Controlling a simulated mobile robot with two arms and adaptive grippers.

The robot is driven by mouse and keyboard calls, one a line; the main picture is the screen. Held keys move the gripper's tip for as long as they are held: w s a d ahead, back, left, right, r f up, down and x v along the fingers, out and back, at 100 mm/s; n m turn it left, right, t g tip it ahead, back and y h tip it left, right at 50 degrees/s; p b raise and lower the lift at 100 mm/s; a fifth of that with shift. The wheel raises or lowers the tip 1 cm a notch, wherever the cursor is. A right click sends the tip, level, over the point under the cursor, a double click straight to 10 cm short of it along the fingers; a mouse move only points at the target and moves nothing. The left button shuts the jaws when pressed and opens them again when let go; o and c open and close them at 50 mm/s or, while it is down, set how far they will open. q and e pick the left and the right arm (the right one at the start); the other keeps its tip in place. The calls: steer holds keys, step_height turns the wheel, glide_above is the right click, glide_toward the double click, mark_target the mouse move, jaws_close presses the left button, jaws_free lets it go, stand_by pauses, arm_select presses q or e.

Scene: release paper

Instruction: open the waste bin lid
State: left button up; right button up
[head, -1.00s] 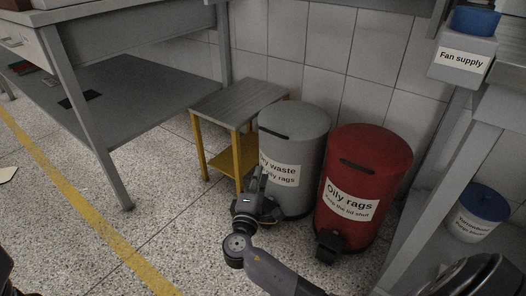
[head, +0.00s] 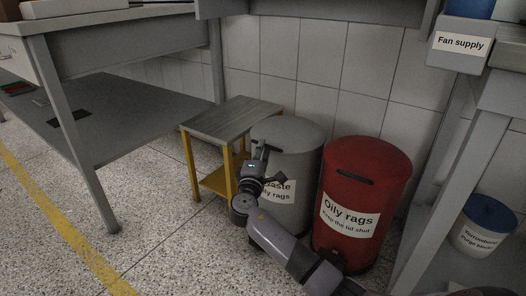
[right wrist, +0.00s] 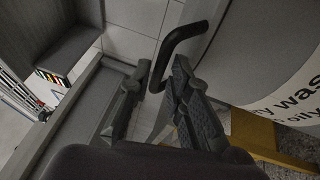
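The grey waste bin (head: 304,158) stands against the tiled wall, its lid (head: 295,130) down. Its label (head: 284,192) is partly hidden by my right arm. My right gripper (head: 262,150) is at the left front of this bin, near lid height. In the right wrist view, a bent black handle (right wrist: 182,35) reaches out from the bin's side. Its end hangs between the two fingertips of my right gripper (right wrist: 160,72). The fingers are apart, with no clear grip on it. My left gripper is out of view.
A red bin (head: 363,190) labelled "Oily rags" stands close on the right. A small yellow-legged table (head: 232,118) stands close on the left. A workbench (head: 120,30) is further left. Open floor (head: 150,240) lies in front.

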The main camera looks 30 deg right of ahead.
steer(key=shift+b+x, duration=0.35)
steer(key=shift+x, duration=1)
steer(key=shift+c, duration=0.3)
jaws_close()
